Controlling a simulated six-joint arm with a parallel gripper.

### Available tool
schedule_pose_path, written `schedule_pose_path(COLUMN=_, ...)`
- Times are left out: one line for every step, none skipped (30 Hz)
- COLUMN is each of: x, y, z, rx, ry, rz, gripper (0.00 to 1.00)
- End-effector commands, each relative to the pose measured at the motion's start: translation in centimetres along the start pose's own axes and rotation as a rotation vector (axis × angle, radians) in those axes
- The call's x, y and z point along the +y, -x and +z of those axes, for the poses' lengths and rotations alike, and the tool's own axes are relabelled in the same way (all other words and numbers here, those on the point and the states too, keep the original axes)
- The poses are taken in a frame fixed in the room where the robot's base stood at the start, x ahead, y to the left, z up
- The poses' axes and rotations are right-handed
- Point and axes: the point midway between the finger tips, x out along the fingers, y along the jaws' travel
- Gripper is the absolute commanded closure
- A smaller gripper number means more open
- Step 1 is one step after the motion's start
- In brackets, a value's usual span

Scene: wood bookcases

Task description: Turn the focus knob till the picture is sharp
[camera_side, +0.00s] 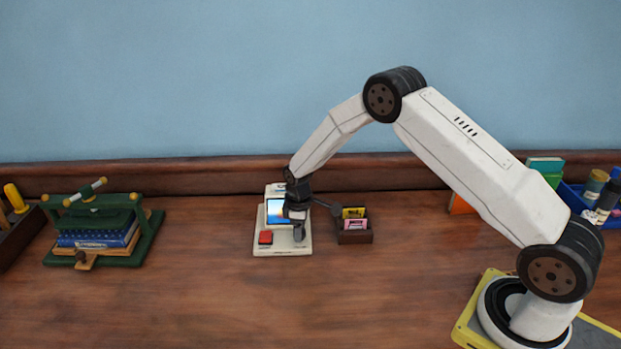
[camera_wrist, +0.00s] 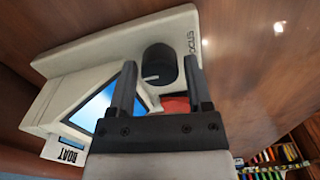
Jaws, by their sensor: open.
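The cream viewer (camera_side: 282,249) stands on the wooden bench in the side view, and its body also shows in the wrist view (camera_wrist: 110,45). Its screen (camera_side: 276,209) shows blue with a pale and orange patch; in the wrist view the screen (camera_wrist: 97,108) is partly hidden, so I cannot judge its sharpness. The black focus knob (camera_wrist: 160,63), with a white mark, sits beside the word FOCUS. My gripper (camera_wrist: 160,70) is open, pointing down, with one finger on each side of the knob. Contact with the knob is not clear.
A red button (camera_side: 265,238) is on the viewer's left front. A small brown box (camera_side: 355,238) with yellow and pink cards stands close right. A green press (camera_side: 100,230) with books is at left. A blue bin (camera_side: 578,200) is at far right. The front bench is clear.

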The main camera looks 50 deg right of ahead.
Motion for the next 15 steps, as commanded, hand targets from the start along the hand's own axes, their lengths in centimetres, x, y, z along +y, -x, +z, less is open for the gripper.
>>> schedule_pose_path(x=0.0, y=-0.37, z=-0.01, rx=0.0, ry=0.0, rz=0.0, gripper=0.36)
schedule_pose_path(x=0.01, y=-0.54, z=-0.01, rx=0.0, ry=0.0, rz=0.0, gripper=0.36)
schedule_pose_path(x=0.0, y=-0.73, z=0.0, rx=0.0, ry=0.0, rz=0.0, gripper=0.36)
schedule_pose_path(x=0.0, y=-0.83, z=0.0, rx=0.0, ry=0.0, rz=0.0, gripper=0.36)
schedule_pose_path(x=0.01, y=-0.91, z=-0.01, rx=0.0, ry=0.0, rz=0.0, gripper=0.36)
schedule_pose_path(x=0.01, y=-0.97, z=-0.02, rx=0.0, ry=0.0, rz=0.0, gripper=0.36)
schedule_pose_path(x=0.02, y=-1.0, z=-0.02, rx=0.001, ry=0.0, rz=0.001, gripper=0.36)
schedule_pose_path(x=0.02, y=-1.01, z=-0.02, rx=0.001, ry=0.0, rz=0.001, gripper=0.36)
schedule_pose_path(x=0.02, y=-1.02, z=-0.02, rx=0.001, ry=0.0, rz=0.001, gripper=0.36)
schedule_pose_path(x=0.02, y=-1.01, z=-0.02, rx=0.001, ry=0.0, rz=0.001, gripper=0.36)
schedule_pose_path(x=0.02, y=-1.01, z=-0.02, rx=0.001, ry=0.0, rz=0.001, gripper=0.36)
schedule_pose_path(x=0.02, y=-1.01, z=-0.02, rx=0.001, ry=0.0, rz=0.001, gripper=0.36)
schedule_pose_path(x=0.02, y=-1.0, z=-0.02, rx=0.001, ry=0.0, rz=0.001, gripper=0.36)
schedule_pose_path(x=0.02, y=-1.0, z=-0.02, rx=0.001, ry=0.0, rz=0.001, gripper=0.36)
schedule_pose_path(x=0.01, y=-1.0, z=-0.02, rx=0.001, ry=0.0, rz=0.001, gripper=0.49)
